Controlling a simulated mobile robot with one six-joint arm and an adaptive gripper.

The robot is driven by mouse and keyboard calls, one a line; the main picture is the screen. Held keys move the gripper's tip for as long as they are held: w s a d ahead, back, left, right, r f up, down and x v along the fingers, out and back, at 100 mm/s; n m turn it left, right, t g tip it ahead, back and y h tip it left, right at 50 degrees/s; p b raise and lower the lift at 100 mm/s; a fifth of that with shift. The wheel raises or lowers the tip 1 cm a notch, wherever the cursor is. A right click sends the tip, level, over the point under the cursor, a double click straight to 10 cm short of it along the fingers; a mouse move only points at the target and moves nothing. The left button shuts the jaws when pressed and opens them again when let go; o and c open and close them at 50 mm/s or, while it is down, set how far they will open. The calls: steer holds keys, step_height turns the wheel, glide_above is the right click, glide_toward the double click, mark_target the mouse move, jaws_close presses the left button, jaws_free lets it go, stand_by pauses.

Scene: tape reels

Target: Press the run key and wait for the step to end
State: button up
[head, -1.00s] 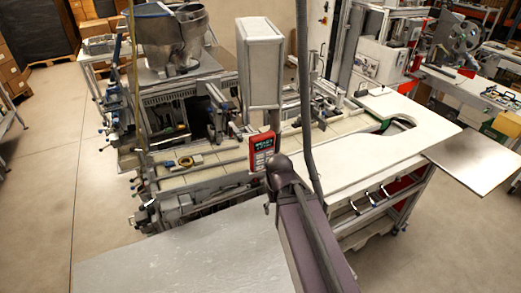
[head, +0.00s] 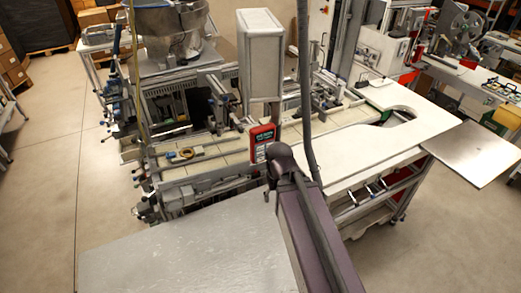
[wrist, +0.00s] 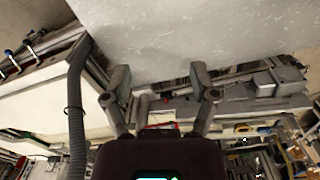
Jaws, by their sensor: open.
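A red handheld-size control box (head: 262,142) stands at the front edge of the tiled conveyor line in the head view, below a tall white housing. It has a dark screen with green text at the top and pale keys below. The text is too small to read, and I cannot tell which key is the run key. My arm rises in front of the box's lower right, and the gripper is not clear there. In the wrist view my gripper (wrist: 160,92) has its two fingers spread apart with nothing between them.
A light grey tabletop (head: 190,250) lies in the foreground. A white worktop (head: 370,145) with a curved cut-out is to the right, with a metal plate (head: 470,153) beyond it. A yellow-brown ring (head: 186,153) lies on the line. Open floor is at left.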

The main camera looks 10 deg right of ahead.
jaws_close()
steer(key=shift+a, duration=0.1)
stand_by(1.2)
